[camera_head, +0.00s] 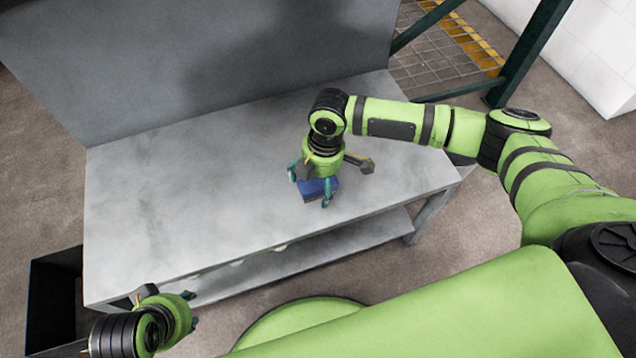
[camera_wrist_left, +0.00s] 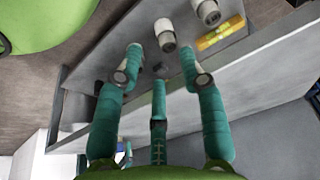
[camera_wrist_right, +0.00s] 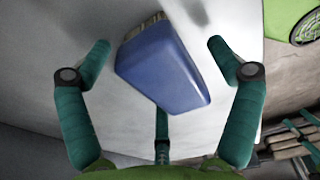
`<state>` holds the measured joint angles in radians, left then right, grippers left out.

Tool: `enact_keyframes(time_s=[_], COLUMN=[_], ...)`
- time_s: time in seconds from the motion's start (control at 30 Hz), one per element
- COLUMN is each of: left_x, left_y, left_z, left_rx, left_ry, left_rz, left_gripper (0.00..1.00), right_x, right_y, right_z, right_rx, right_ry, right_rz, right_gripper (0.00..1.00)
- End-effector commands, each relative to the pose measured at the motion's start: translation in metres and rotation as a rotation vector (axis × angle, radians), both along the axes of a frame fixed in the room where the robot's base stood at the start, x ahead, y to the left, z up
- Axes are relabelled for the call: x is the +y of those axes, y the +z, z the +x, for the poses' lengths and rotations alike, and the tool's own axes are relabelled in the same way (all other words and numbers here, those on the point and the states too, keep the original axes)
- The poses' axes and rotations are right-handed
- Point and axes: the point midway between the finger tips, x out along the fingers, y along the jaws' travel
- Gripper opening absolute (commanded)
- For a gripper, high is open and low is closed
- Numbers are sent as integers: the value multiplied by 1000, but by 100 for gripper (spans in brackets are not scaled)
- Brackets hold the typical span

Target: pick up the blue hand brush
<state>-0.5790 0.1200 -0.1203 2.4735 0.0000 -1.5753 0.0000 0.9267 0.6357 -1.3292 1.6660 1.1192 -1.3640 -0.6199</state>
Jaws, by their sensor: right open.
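The blue hand brush (camera_head: 313,190) lies on the grey metal table, partly hidden under my right gripper in the head view. In the right wrist view the brush (camera_wrist_right: 163,68) shows its blue back and a strip of pale bristles at its far edge. My right gripper (camera_wrist_right: 158,48) is open, with its green fingers on both sides of the brush and a third finger below it; I see gaps between fingers and brush. My left gripper (camera_wrist_left: 160,52) is open and empty, off the table's front left corner, facing the lower shelf.
The table top (camera_head: 190,190) is clear to the left of the brush. A grey panel (camera_head: 200,60) stands along its back. On the lower shelf are white cylinders (camera_wrist_left: 165,35) and a yellow object (camera_wrist_left: 220,33). A dark open bin (camera_head: 55,300) stands left of the table.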

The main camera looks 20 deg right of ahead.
Motion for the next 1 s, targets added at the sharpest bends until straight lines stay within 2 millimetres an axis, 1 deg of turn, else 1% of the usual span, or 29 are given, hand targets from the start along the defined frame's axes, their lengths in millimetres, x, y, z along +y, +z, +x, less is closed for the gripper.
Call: enact_keyframes(time_s=[0.13, 0.17, 0.2, 0.3, 0.67, 0.83, 0.93, 1.0], left_x=[0, 0, 0, 0, 0, 0, 0, -1], left_y=[0, 0, 0, 0, -1, -11, -16, -25], left_z=[0, 0, 0, 0, 0, 0, 3, 5], left_rx=[0, 0, 0, 0, 0, 0, 8, 17], left_ry=[0, 0, 0, 0, 0, 0, 0, -1], left_rz=[0, 0, 0, 0, 0, 0, 0, 1], left_gripper=[40, 40, 40, 40, 40, 40, 40, 40], right_x=[0, 0, 0, 0, 0, 0, 0, 0], right_y=[0, 0, 0, 0, 0, 2, 17, 28], right_z=[0, 0, 0, 0, 0, 1, 0, 0], right_rx=[0, 0, 0, 0, 0, -3, -1, -2], right_ry=[1, 0, 1, 1, 1, 3, 1, 1], right_rz=[0, 0, 0, 0, 0, 0, 1, 2], right_gripper=[91, 79, 63, 28, 27, 27, 27, 27])
